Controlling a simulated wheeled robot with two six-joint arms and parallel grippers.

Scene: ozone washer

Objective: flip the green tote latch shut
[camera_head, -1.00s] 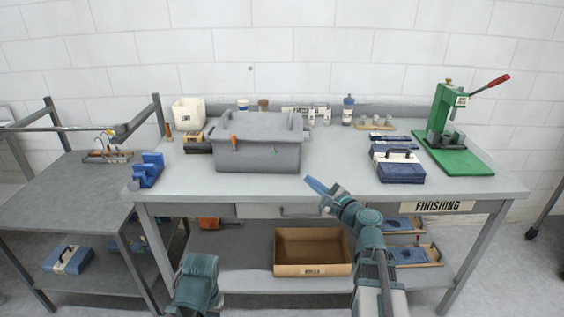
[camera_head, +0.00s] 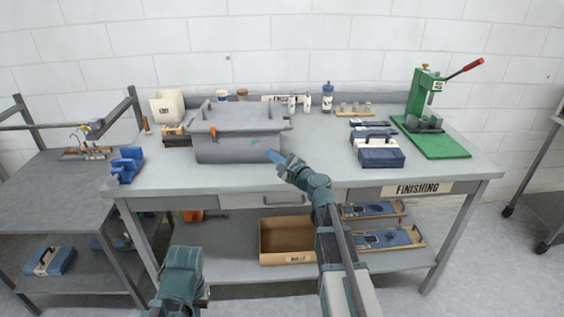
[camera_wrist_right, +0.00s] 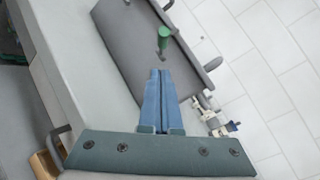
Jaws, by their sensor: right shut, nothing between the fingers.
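The grey lidded tote (camera_head: 235,150) stands on the bench. Its small green latch (camera_head: 254,142) is on the front face, right of centre; it also shows in the right wrist view (camera_wrist_right: 164,40) as a short green handle on a dark stem. An orange latch (camera_head: 214,131) is on the left of the same face. My right gripper (camera_head: 270,154), with blue fingers, is shut and empty at the tote's front right. In the wrist view its fingertips (camera_wrist_right: 160,73) point at the green latch, with a small apparent gap; contact cannot be told. My left gripper is out of view.
A blue case (camera_head: 380,152) and a green press (camera_head: 430,130) stand on the right of the bench. Bottles and a white bin (camera_head: 166,106) stand behind. The bench front right of the tote is clear.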

